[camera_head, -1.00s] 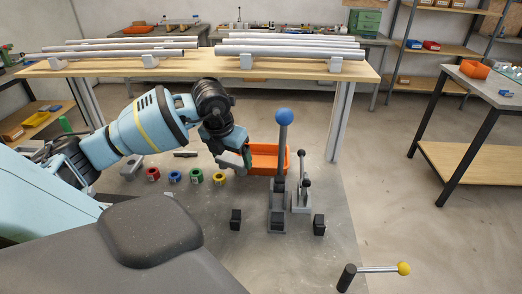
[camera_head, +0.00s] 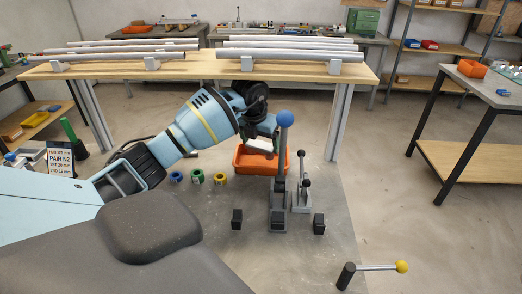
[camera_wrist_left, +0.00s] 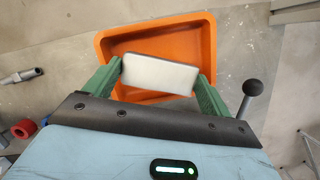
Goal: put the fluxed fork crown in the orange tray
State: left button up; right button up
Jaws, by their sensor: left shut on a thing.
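The orange tray (camera_head: 244,162) sits on the grey plate below the wooden bench, and it fills the top of the left wrist view (camera_wrist_left: 160,32). My left gripper (camera_head: 262,146) is over the tray. Its green fingers are shut on a pale grey, flat-faced block (camera_wrist_left: 159,75), apparently the fork crown, held across the jaws. In the left wrist view the block lies in front of the tray's inside, with orange around its far side. The gripper hides part of the tray in the head view. Any flux on the block cannot be made out. My right gripper is not in view.
A lever with a blue ball (camera_head: 284,118) stands close to the right of the gripper and tray. A smaller grey lever (camera_head: 303,185) is beside it. Blue, green and yellow rings (camera_head: 197,176) lie left of the tray.

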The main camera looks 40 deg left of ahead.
aim_at(260, 145)
pick_arm(q)
jog(key=shift+w, duration=0.3)
jog(key=shift+f, duration=1.75)
jog(key=shift+f, duration=0.1)
jog(key=o, duration=1)
jog(key=shift+s, duration=0.1)
jog(key=shift+c, duration=0.2)
jog(key=shift+r, duration=0.2)
jog(key=v, duration=0.3)
jog(key=shift+s+p, duration=0.2)
jog(key=shift+p, duration=0.1)
jog(key=s+d, duration=0.1)
jog(key=s, duration=0.2)
jog(key=s+d, duration=0.1)
jog(key=s, duration=0.3)
jog(key=s+d, duration=0.1)
jog(key=s, duration=0.3)
jog(key=shift+d+f, duration=0.1)
jog(key=shift+d, duration=0.2)
